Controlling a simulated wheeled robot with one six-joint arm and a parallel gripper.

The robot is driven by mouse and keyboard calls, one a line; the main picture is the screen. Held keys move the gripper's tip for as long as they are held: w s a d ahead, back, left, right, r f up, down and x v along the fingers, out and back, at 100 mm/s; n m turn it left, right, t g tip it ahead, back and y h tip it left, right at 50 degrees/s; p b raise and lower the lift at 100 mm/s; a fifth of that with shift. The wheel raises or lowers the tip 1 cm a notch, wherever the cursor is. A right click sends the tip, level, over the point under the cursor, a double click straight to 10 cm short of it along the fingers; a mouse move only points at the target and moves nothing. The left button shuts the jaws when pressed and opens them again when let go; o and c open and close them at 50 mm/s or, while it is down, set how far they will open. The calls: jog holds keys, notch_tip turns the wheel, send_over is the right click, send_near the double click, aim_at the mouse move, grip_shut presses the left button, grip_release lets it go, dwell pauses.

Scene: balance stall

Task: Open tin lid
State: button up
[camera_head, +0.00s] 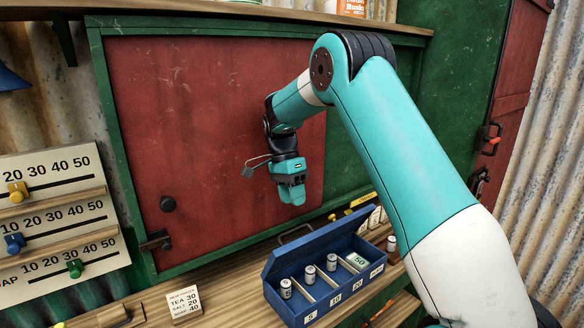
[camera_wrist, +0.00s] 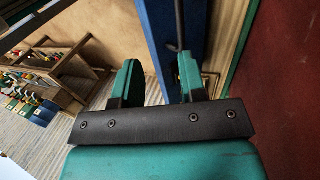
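The blue tin (camera_head: 290,309) stands on the wooden counter in the head view. Its lid (camera_head: 322,243) is raised and tilted up along the back edge, so the compartments show. A dark handle (camera_head: 296,233) is on the lid. My gripper (camera_head: 292,196) hangs above and behind the lid, apart from it in the head view. In the wrist view my gripper (camera_wrist: 158,78) has its two teal fingers spread with nothing held between them. A blue surface (camera_wrist: 172,30) with a thin dark rod shows beyond the fingers, probably the lid and handle.
Inside the tin are several small rolls (camera_head: 309,274) and a green 50 piece (camera_head: 357,261). A red panel (camera_head: 215,130) is close behind my gripper. A slider board (camera_head: 50,215) is at left.

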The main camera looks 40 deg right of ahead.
notch_tip(320, 180, up, 11)
jog(key=p, duration=0.3)
send_over(301, 229)
jog(key=w+a, duration=0.1)
jog(key=a, duration=0.1)
jog(key=shift+w+f, duration=0.1)
jog(key=shift+f, duration=0.05)
jog(key=shift+d+f, duration=0.15)
jog(key=shift+f, duration=0.1)
jog(key=c, duration=0.6)
jog(key=s+d+f+t, duration=0.1)
jog(key=s+d+f+h+b, duration=0.1)
jog(key=f, duration=0.1)
jog(key=d+f+t+b, duration=0.1)
jog(key=f, duration=0.1)
jog(key=shift+s+d+t, duration=0.1)
jog(key=shift+s+t, duration=0.2)
jog(key=shift+s, duration=0.1)
grip_shut()
jog(key=s+a+f+t+y+b, duration=0.1)
jog(key=s+a+f+t+b, duration=0.15)
jog(key=s+f+t, duration=0.2)
jog(key=x, duration=0.3)
jog(key=p+x, duration=0.1)
jog(key=x, duration=0.2)
jog(key=w+p+x, duration=0.1)
jog(key=x, duration=0.3)
jog(key=shift+w+a+r, duration=0.1)
jog(key=shift+a+r, duration=0.05)
jog(key=shift+a, duration=0.2)
